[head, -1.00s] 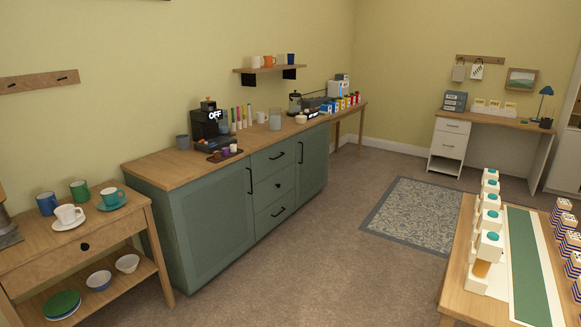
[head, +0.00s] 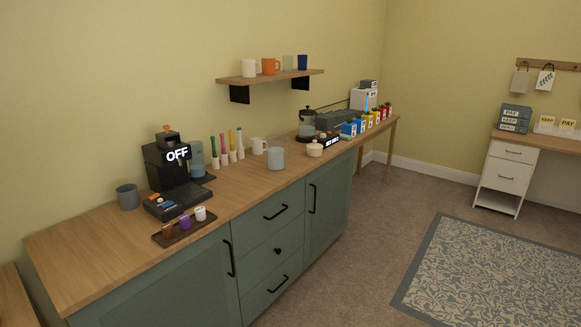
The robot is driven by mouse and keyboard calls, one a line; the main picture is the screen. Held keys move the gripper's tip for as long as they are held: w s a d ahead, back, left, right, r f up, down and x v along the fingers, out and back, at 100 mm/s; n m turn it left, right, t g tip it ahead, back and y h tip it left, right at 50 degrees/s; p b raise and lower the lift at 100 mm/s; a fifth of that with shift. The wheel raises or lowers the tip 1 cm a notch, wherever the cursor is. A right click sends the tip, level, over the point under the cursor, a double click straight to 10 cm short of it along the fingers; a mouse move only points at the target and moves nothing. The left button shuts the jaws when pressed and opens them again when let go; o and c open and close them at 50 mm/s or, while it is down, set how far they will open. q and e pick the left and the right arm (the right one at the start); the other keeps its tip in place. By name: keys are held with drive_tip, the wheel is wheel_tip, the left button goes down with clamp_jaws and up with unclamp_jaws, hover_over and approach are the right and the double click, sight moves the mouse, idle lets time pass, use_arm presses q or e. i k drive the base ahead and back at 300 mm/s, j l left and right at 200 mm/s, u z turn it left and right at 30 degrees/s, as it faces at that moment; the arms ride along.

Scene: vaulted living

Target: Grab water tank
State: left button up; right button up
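A black coffee machine (head: 165,165) with an "OFF" sign stands on the wooden counter (head: 100,250). A bluish translucent water tank (head: 197,160) stands upright at the machine's right side, apparently against it. A separate pale translucent container (head: 276,157) stands farther right on the counter. Neither of my grippers is in the head view.
A dark tray with small pods (head: 184,226) lies at the counter's front edge, before the machine. A grey mug (head: 128,196) stands left of it, and several colored upright sticks (head: 227,147) stand right of the tank. A wall shelf (head: 270,77) hangs above. Carpeted floor before the cabinet is clear.

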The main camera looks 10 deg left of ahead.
sight(197, 165)
drive_tip(key=i+l+u, duration=0.1)
drive_tip(key=i+u, duration=0.3)
drive_tip(key=i+l+u, duration=0.25)
drive_tip(key=i+u, duration=0.15)
drive_tip(key=i+l+u, duration=0.8)
